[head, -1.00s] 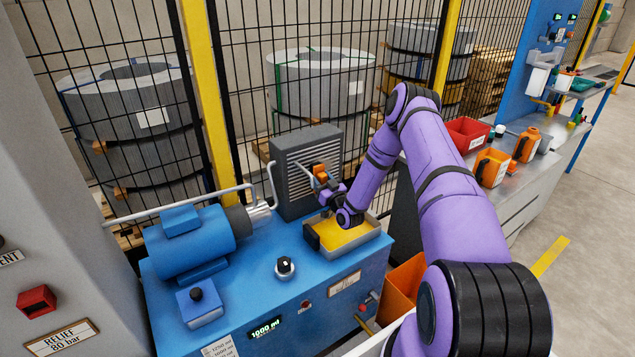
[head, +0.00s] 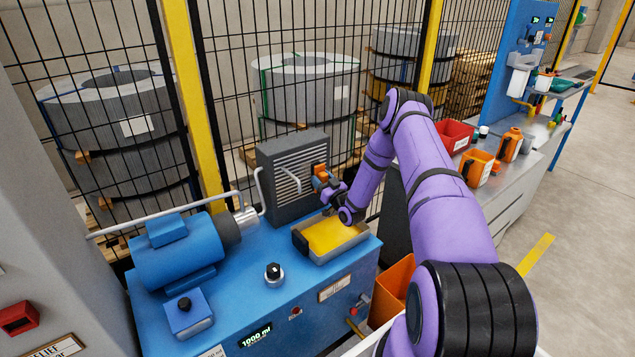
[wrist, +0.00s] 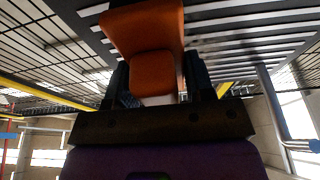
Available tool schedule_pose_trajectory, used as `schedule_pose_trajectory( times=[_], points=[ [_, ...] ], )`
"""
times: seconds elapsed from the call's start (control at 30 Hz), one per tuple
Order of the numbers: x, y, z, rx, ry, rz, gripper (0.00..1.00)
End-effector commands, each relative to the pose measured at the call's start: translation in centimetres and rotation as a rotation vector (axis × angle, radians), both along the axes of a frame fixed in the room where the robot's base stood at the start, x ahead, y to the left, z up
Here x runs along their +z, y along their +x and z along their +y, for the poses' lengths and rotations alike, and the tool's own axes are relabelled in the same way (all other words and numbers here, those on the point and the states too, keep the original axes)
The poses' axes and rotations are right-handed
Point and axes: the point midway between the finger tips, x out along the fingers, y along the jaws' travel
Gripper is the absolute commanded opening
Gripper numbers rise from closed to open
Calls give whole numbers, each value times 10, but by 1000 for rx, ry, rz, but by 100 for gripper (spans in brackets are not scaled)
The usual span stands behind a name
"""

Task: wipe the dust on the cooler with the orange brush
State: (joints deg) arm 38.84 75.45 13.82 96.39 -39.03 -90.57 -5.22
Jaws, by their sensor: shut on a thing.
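The cooler (head: 272,188) is a dark grey finned box standing at the back of the blue power unit. Its pale slats also fill the top of the wrist view (wrist: 225,22). My gripper (head: 325,180) is shut on the orange brush (head: 320,170), in front of the right part of the cooler's slatted face. In the wrist view the orange brush (wrist: 150,65) sits between the dark fingers, close to the slats. Its bristles are hidden, so I cannot tell whether they touch. Dust cannot be made out on the slats.
A yellow-bottomed tray (head: 330,236) lies below my gripper. A blue motor (head: 180,253) and a bent grey pipe (head: 258,190) stand left of the cooler. Wire fencing rises behind. A steel bench with a red bin (head: 455,135) and orange containers (head: 478,167) stands right.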

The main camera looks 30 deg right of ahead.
Motion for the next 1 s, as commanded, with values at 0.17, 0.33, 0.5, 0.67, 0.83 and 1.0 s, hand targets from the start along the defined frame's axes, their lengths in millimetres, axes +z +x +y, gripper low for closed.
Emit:
schedule_pose_trajectory(
  times=[0.17,0.33,0.5,0.67,0.83,1.0],
  points=[
    [1,1,-5,-1,-2,-2,30],
    [1,1,-15,-2,-4,-2,30],
    [1,1,-28,-3,-2,-2,30],
    [1,1,-39,-2,-2,-1,30],
    [2,1,-43,0,-1,-1,30],
    [10,2,-43,-1,-2,-2,30]
  ],
)
